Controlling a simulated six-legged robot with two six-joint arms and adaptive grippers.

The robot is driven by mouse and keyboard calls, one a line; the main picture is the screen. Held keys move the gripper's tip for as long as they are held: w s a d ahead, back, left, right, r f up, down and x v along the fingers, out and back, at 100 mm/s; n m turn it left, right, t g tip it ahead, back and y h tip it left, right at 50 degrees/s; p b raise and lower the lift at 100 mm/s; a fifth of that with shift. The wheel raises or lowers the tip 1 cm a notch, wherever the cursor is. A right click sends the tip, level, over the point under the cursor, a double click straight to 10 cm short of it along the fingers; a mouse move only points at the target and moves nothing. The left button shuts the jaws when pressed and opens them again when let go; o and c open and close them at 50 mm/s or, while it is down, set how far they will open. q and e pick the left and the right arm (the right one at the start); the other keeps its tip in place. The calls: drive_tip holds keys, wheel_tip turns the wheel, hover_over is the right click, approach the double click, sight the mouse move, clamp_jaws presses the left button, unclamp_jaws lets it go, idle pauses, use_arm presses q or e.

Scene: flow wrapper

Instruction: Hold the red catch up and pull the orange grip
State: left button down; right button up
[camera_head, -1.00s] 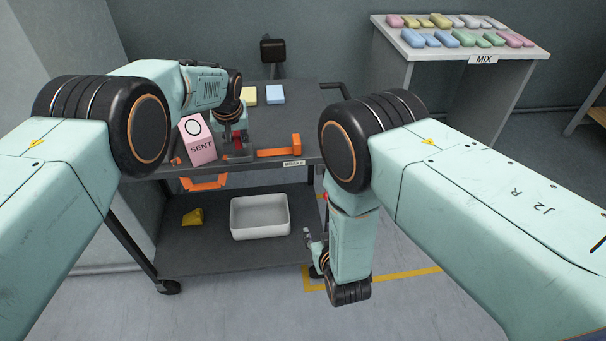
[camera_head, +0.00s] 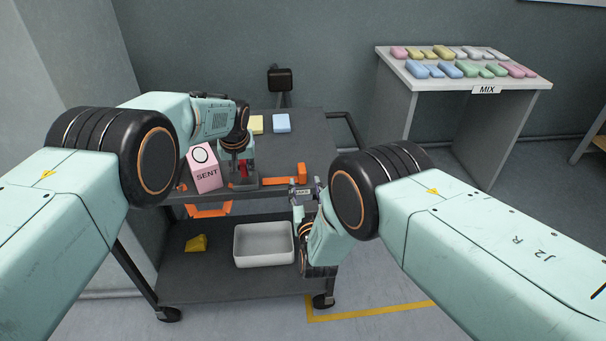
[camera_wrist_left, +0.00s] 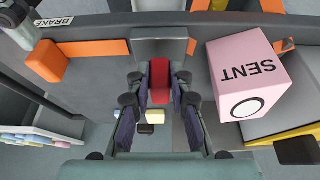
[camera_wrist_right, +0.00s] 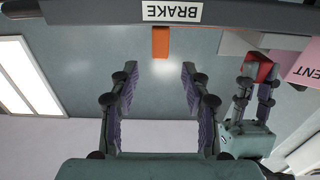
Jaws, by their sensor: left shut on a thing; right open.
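The red catch (camera_wrist_left: 159,83) sits in a grey housing on the cart top. My left gripper (camera_wrist_left: 160,88) is shut on it, one finger on each side; in the head view that gripper (camera_head: 241,172) hides most of the catch. An orange bar (camera_head: 274,181) runs right from the housing to an upright orange grip (camera_head: 302,173). The grip also shows as an orange block in the right wrist view (camera_wrist_right: 160,42). My right gripper (camera_head: 306,186) is open and empty at the cart's front edge, close to the grip, which appears just beyond its fingertips (camera_wrist_right: 158,72).
A pink SENT box (camera_head: 205,170) stands left of my left gripper. An orange loop (camera_head: 210,210) hangs under the cart's front edge. A BRAKE label (camera_wrist_right: 171,12) is on that edge. A white bin (camera_head: 264,255) and yellow piece (camera_head: 196,243) lie on the lower shelf.

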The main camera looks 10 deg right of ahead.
sight(303, 173)
use_arm(q)
drive_tip(key=shift+w+r, duration=0.1)
drive_tip(key=shift+r, duration=0.05)
use_arm(e)
drive_tip(key=shift+w, duration=3)
clamp_jaws()
drive_tip(key=shift+d, duration=4.05)
drive_tip(key=shift+a, duration=0.1)
unclamp_jaws()
